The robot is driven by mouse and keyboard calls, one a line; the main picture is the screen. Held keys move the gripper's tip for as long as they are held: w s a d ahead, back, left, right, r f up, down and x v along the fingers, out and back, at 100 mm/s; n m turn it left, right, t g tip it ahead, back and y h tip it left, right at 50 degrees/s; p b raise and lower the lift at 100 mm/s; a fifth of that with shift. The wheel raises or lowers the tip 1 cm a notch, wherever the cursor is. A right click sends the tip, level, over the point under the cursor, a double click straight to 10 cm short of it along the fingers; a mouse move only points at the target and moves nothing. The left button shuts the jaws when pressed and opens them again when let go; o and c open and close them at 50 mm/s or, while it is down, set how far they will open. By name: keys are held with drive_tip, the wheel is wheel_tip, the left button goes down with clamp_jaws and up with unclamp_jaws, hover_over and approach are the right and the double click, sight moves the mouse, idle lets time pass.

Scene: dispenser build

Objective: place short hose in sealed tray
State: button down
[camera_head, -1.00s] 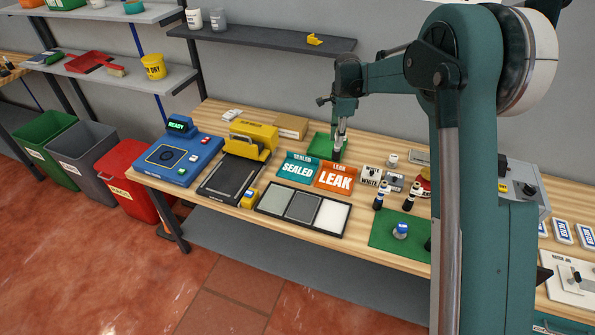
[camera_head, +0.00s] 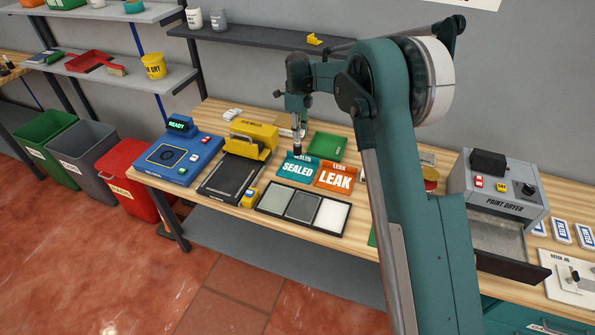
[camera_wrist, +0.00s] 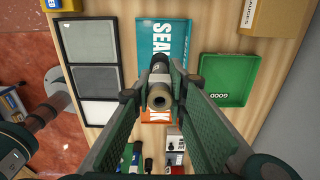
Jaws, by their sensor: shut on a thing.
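My gripper (camera_head: 297,138) is shut on the short hose (camera_head: 297,150). In the wrist view the hose (camera_wrist: 160,97) is a dark tube with a tan end, held between the two green fingers (camera_wrist: 160,85). The sealed tray (camera_head: 297,170) is teal with white lettering. In the head view the hose appears over its back edge, above it. In the wrist view the sealed tray (camera_wrist: 166,28) lies beyond the hose, partly hidden by the gripper. The tray looks empty where it shows.
The orange leak tray (camera_head: 337,180) is right of the sealed tray. A green tray (camera_head: 324,148) marked GOOD (camera_wrist: 228,85) in the wrist view lies behind. A black panel tray (camera_head: 340,233) is in front. The yellow-handled machine (camera_head: 252,140) stands left, with a cardboard box (camera_wrist: 275,17) behind.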

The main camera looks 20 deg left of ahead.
sight(298, 151)
drive_tip(key=shift+f, duration=3.1)
drive_tip(key=shift+f, duration=0.15)
drive_tip(key=shift+f, duration=1.7)
drive_tip(key=shift+f, duration=0.2)
drive_tip(key=c, duration=2.3)
unclamp_jaws()
drive_tip(key=shift+o, duration=0.2)
drive_tip(key=shift+r, duration=0.2)
wheel_tip(298, 151, up, 12)
